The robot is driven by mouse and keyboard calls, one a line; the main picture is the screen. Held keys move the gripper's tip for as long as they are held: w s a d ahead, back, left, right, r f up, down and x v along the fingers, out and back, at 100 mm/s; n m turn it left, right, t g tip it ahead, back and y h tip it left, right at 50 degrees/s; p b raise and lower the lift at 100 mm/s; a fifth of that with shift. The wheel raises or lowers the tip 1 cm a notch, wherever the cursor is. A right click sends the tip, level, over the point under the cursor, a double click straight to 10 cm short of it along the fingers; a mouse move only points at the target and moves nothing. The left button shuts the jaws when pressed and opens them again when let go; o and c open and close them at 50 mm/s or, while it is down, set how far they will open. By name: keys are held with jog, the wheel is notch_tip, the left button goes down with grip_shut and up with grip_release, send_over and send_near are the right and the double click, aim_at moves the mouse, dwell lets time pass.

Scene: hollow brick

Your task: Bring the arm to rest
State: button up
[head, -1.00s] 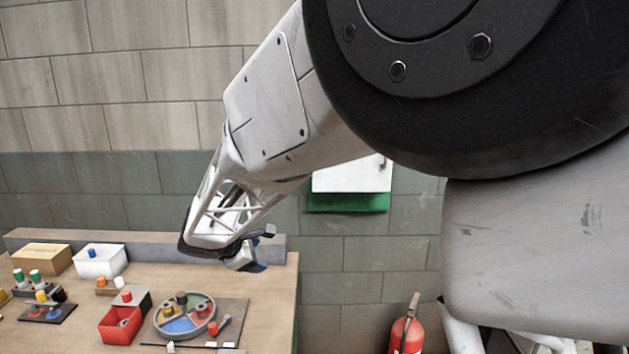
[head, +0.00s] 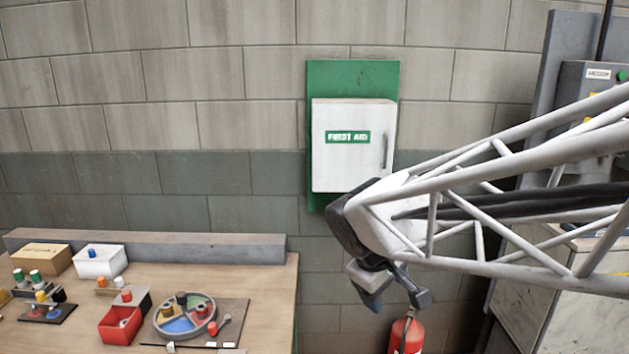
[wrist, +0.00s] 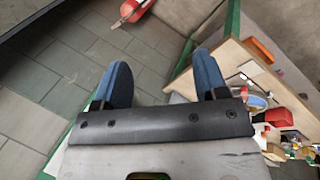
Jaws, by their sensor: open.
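My gripper (head: 396,296) hangs in the air to the right of the workbench (head: 272,290) in the head view, in front of the wall and below the first aid cabinet. In the wrist view its two blue fingers (wrist: 160,80) stand wide apart with nothing between them, so it is open and empty. Grey floor tiles show beyond the fingers, and the bench shows at the right.
The bench holds a round sectioned tray (head: 155,325), a red box (head: 112,333), a white box (head: 98,266) and a cardboard box (head: 42,259). A first aid cabinet (head: 350,165) hangs on the wall. A fire extinguisher (head: 407,337) is just below my gripper in the head view.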

jog(key=s+d+m+y, duration=0.1)
jog(key=s+d+m, duration=0.2)
jog(key=s, duration=0.5)
jog(key=s+d+f+m+y, duration=0.1)
jog(key=s+m, duration=0.3)
jog(key=s, duration=0.4)
jog(key=shift+s+d+f+m+y, duration=0.2)
jog(key=shift+d+f+m+y, duration=0.15)
jog(key=shift+d+y, duration=0.45)
jog(key=shift+d, duration=0.1)
